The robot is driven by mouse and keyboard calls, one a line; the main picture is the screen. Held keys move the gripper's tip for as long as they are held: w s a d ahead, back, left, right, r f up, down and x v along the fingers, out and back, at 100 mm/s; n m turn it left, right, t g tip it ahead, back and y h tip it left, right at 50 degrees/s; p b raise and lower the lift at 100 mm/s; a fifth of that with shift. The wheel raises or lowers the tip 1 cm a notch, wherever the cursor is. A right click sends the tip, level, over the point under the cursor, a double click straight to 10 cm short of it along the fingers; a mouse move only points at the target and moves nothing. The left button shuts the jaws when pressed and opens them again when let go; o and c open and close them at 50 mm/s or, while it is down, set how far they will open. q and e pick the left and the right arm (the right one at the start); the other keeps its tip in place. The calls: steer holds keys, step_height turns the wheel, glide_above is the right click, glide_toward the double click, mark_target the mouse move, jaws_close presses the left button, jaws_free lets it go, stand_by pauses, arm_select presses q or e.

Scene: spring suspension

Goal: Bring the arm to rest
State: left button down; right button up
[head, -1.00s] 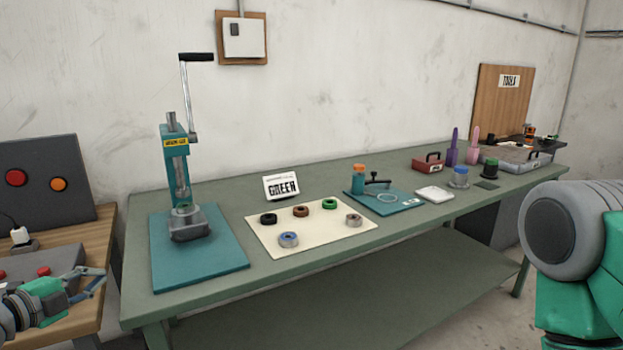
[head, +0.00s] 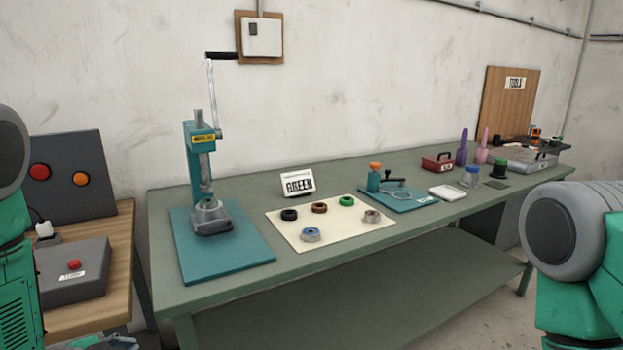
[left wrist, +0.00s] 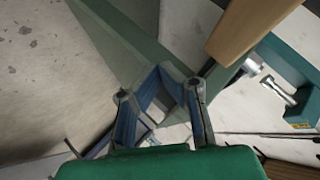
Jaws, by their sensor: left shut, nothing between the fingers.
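My left gripper shows in the left wrist view (left wrist: 163,75), its blue-grey fingers brought together with nothing between them. In the head view only a small part of it (head: 115,342) shows at the bottom edge, low by the front of the wooden side table (head: 117,265). My left arm stands along the left edge of the head view. My right arm shows at the right edge; its gripper is out of the picture.
The green workbench (head: 300,268) carries a teal press (head: 203,160), a cream mat (head: 330,233) with several coloured rings, and a sign (head: 298,184). A grey box with a red button (head: 73,266) sits on the side table. Floor shows below the bench.

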arm_select(q)
steer(key=s+d+f+n+g, duration=0.3)
steer(key=s+f, duration=0.1)
steer(key=s, duration=0.5)
steer(key=s+d+f+n+g+y, duration=0.1)
steer(key=s+d+f+n+g, duration=0.3)
steer(key=s, duration=0.6)
steer(key=s+d+f+n+g+y, duration=0.1)
steer(key=s+d+f+n+g, duration=0.2)
steer(key=s, duration=0.7)
steer(key=shift+d+f+n+g, duration=0.3)
steer(key=shift+d+f+n, duration=0.35)
steer(key=shift+f, duration=0.35)
arm_select(e)
steer(key=shift+d+f, duration=0.1)
steer(key=shift+d, duration=0.25)
